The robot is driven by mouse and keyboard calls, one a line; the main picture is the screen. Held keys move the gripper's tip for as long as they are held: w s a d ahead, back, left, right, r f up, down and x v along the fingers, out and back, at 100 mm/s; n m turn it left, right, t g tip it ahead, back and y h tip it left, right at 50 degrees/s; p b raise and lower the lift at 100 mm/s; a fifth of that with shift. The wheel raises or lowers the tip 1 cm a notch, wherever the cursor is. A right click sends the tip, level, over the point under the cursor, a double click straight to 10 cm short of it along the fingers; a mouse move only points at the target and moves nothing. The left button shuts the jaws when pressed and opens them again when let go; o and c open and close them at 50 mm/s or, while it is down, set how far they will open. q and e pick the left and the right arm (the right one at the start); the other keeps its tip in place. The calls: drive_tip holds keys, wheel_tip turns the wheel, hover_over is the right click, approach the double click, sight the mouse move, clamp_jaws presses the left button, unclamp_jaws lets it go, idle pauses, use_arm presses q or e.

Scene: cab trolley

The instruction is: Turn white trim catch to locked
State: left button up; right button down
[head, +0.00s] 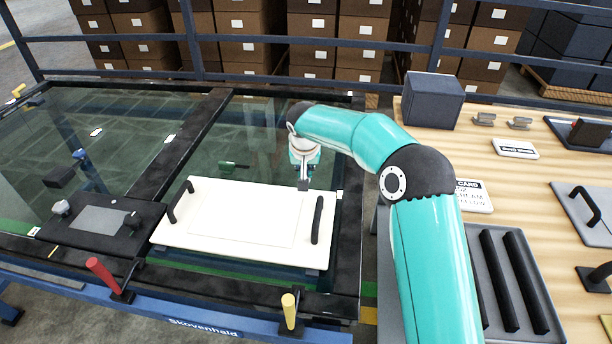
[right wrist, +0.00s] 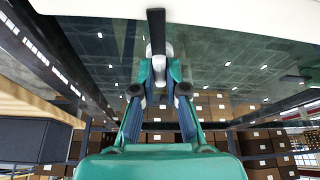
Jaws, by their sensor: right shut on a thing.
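The white trim panel (head: 230,222) lies flat on the glass of the dark frame, with a black handle at each end. A dark catch lever (head: 305,184) shows at its far right edge. My right gripper (head: 303,162) reaches down there and is shut on the catch. In the right wrist view, its fingertips (right wrist: 158,72) close around the catch's pale knob, and the dark lever (right wrist: 156,30) points from it over the white panel's edge. The fingers hide part of the catch, and I cannot read any locked mark. My left gripper is in neither view.
A grey panel (head: 100,222) with knobs lies left of the white one. Red (head: 103,272) and yellow (head: 289,311) levers stand on the front rail. A wooden table (head: 535,180) on the right holds a dark box (head: 432,100) and handles. Blue rails and stacked cartons are behind.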

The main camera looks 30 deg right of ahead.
drive_tip(key=shift+m+h+b, duration=0.3)
drive_tip(key=shift+m, duration=0.6)
drive_tip(key=shift+g, duration=0.3)
drive_tip(key=c, duration=1.2)
unclamp_jaws()
drive_tip(key=v, duration=1.2)
drive_tip(key=shift+s, duration=0.1)
